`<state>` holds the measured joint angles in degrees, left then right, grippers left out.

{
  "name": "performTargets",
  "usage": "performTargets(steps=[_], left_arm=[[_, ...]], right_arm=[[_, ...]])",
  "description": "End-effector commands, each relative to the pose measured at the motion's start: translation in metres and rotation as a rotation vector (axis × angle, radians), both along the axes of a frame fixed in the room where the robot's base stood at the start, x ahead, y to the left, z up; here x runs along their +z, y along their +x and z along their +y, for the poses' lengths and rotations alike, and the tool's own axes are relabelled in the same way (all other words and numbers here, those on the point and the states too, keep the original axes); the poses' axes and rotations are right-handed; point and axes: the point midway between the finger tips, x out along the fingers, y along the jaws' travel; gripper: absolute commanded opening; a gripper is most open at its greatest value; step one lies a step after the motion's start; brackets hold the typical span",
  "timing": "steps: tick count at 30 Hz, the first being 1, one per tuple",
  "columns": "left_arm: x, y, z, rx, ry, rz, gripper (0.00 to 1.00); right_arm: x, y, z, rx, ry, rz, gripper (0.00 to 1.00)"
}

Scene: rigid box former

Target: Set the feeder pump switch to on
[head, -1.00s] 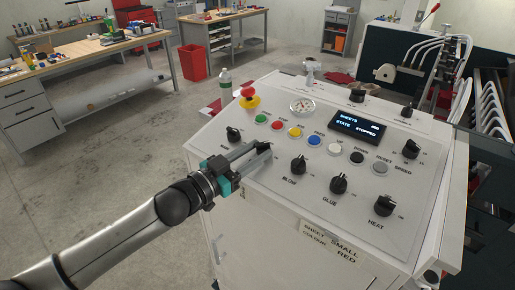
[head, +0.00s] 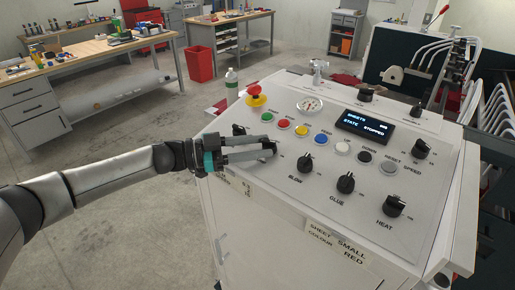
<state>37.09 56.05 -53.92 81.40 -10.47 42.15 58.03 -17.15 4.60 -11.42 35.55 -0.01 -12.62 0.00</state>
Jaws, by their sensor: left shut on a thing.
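The white control panel (head: 275,185) carries a row of black rotary knobs. My left gripper (head: 270,148) reaches in from the left, low over the panel's left part. Its fingers are shut on a small black knob, mostly hidden by them, between the leftmost knob (head: 239,130) and the knob above the BLOW label (head: 304,162). The label of the held knob is covered, so I cannot read whether it is the feeder pump switch, nor its setting. The display (head: 366,126) reads STATE STOPPED. My right gripper is not in view.
A red emergency button (head: 255,92), several coloured push buttons and a round gauge (head: 310,104) sit behind the gripper. The GLUE knob (head: 345,183) and HEAT knob (head: 394,206) lie to the right. Workbenches and a red bin (head: 199,65) stand far back.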

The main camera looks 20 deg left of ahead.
Motion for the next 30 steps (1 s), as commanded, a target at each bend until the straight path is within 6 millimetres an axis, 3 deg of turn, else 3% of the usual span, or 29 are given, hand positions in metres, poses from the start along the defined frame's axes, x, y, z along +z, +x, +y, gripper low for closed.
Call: performTargets(steps=[14,15,23,30], left_arm=[[0.0016,0.0012,-0.0006,-0.012,0.0,-0.004,0.0],[0.0015,0.0011,-0.0007,-0.012,0.0,-0.004,0.41],[0.0008,0.0007,-0.0007,-0.012,0.001,-0.003,0.7],[0.0001,0.0002,-0.0001,-0.012,0.001,-0.001,0.7]], right_arm=[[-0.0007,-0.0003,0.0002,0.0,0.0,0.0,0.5],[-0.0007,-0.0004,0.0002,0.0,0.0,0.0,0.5],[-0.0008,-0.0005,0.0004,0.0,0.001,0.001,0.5],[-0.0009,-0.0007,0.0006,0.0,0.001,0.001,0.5]])
